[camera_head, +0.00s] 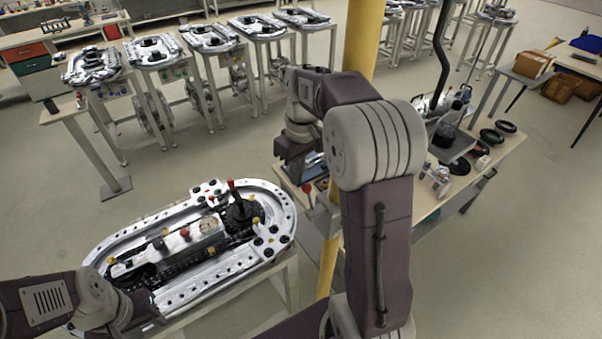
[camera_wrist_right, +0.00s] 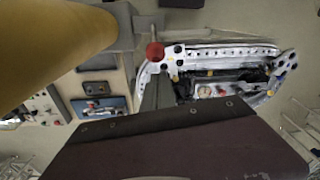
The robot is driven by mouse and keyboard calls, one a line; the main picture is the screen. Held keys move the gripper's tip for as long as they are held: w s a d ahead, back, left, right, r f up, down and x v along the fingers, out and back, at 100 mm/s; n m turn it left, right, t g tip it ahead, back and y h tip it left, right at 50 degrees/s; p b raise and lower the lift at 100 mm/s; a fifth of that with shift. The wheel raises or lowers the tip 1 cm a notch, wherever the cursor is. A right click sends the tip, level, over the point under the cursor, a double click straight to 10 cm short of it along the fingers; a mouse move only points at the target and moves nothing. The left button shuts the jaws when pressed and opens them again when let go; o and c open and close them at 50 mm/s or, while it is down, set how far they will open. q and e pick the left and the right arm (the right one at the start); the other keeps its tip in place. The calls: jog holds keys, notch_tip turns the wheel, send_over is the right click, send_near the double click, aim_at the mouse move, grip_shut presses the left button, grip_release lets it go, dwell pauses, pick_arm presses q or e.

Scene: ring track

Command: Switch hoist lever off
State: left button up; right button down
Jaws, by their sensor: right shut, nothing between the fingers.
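The hoist lever (camera_head: 307,188) has a red ball knob and stands at a grey box beside the yellow post, right of the ring track. Its red knob also shows in the right wrist view (camera_wrist_right: 155,51), just beyond the fingertips. My right gripper (camera_head: 299,172) points down, close above the knob; its dark grey fingers (camera_wrist_right: 157,92) are shut and empty. I cannot tell whether they touch the lever. My left gripper (camera_head: 148,312) is low at the left, over the near end of the ring track; its jaws are not clear.
The yellow post (camera_head: 361,40) rises right behind my right arm. The oval ring track (camera_head: 180,285) stands on a table with small levers and knobs on it. A workbench (camera_head: 432,205) with parts lies to the right. Several similar track tables stand behind; the floor between is clear.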

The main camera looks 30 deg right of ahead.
pick_arm(q)
jog(key=shift+a+r, duration=0.15)
jog(key=shift+r, duration=0.15)
pick_arm(e)
jog(key=shift+s+r, duration=0.3)
jog(key=shift+s, duration=0.55)
jog(key=shift+d, duration=0.1)
